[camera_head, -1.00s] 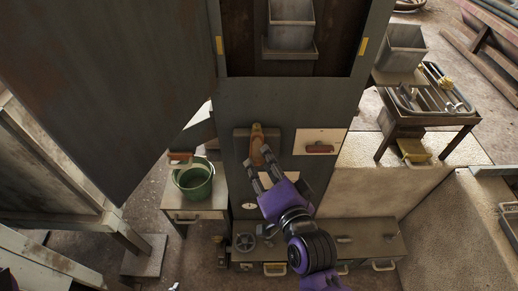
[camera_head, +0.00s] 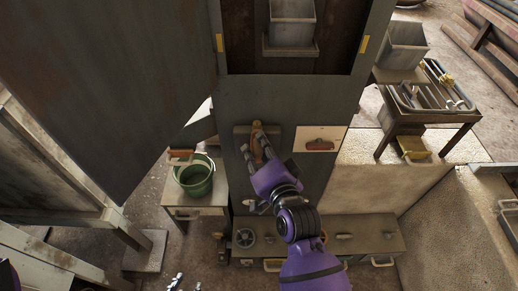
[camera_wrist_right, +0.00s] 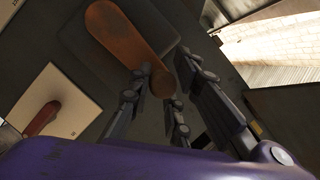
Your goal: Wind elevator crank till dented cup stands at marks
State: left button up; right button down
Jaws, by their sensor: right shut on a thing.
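The elevator crank (camera_head: 257,128) is a worn orange-brown arm on a dark plate on the grey housing front. It also shows in the right wrist view (camera_wrist_right: 125,32), running down to the fingers. My right gripper (camera_head: 258,158) is shut on the crank's lower end, which the fingers partly hide. A grey square cup (camera_head: 292,12) shows in the dark opening above; its top is cut off and I cannot make out a dent.
A pale panel with a red handle (camera_head: 319,145) is right of the crank. A green bucket (camera_head: 194,178) stands on a small table at left. A low bench with a handwheel (camera_head: 244,237) lies below. A tool table (camera_head: 440,120) stands at right.

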pick_arm(q)
jog(key=shift+s+a+f, duration=0.1)
jog(key=shift+s, duration=0.1)
pick_arm(e)
jog(key=shift+d+f, duration=0.1)
jog(key=shift+f, duration=0.15)
